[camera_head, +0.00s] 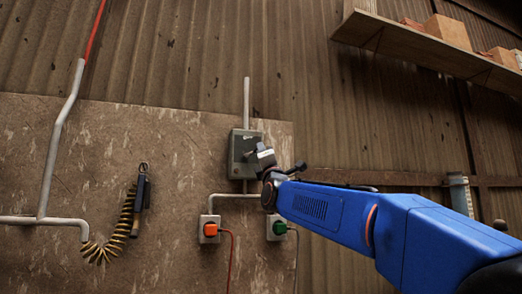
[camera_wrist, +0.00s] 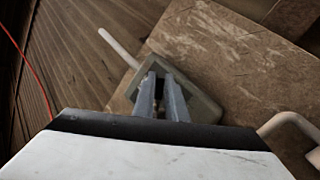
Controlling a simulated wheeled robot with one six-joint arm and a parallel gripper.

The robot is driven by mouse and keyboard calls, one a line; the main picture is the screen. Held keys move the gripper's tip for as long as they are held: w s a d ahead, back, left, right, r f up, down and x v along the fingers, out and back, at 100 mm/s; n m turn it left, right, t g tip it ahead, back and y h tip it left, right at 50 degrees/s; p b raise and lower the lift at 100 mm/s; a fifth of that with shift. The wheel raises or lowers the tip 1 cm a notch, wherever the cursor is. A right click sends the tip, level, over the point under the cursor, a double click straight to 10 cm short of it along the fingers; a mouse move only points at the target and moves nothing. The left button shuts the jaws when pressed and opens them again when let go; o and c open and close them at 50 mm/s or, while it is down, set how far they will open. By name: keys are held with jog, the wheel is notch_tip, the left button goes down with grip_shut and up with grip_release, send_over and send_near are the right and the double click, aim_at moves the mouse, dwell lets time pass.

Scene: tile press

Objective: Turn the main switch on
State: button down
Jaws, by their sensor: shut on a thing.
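The main switch is a grey box (camera_head: 238,148) on the wall board, with a conduit rising from its top and another leaving below. In the wrist view the box (camera_wrist: 205,106) lies tilted behind my fingers. My gripper (camera_wrist: 160,82) reaches to the face of the box, its two fingers close together with a narrow gap between them. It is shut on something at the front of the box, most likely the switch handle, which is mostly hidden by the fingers. In the head view my gripper (camera_head: 253,158) covers the box's right lower part. I cannot tell the handle's position.
A coiled yellow cable (camera_head: 124,225) hangs at left. A shelf with boxes (camera_head: 447,31) is at upper right. The board (camera_head: 80,150) around the switch is mostly bare.

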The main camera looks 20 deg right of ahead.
jog(key=shift+f+m+g+h, duration=0.5)
jog(key=shift+m+g+h, duration=0.2)
jog(key=shift+m+h, duration=1.1)
jog(key=shift+f+m+g+h, duration=0.6)
jog(key=shift+m+h, duration=0.65)
jog(key=shift+m, duration=1)
jog(key=shift+f+m+g+h, duration=0.35)
jog(key=shift+m+g+h, duration=0.45)
jog(key=shift+m+h, duration=1)
jog(key=shift+m, duration=0.45)
jog(key=c, duration=1.8)
grip_release()
jog(key=v, duration=1.7)
jog(key=shift+s, duration=0.3)
jog(key=shift+a+y, duration=0.15)
jog(key=shift+y, duration=0.1)
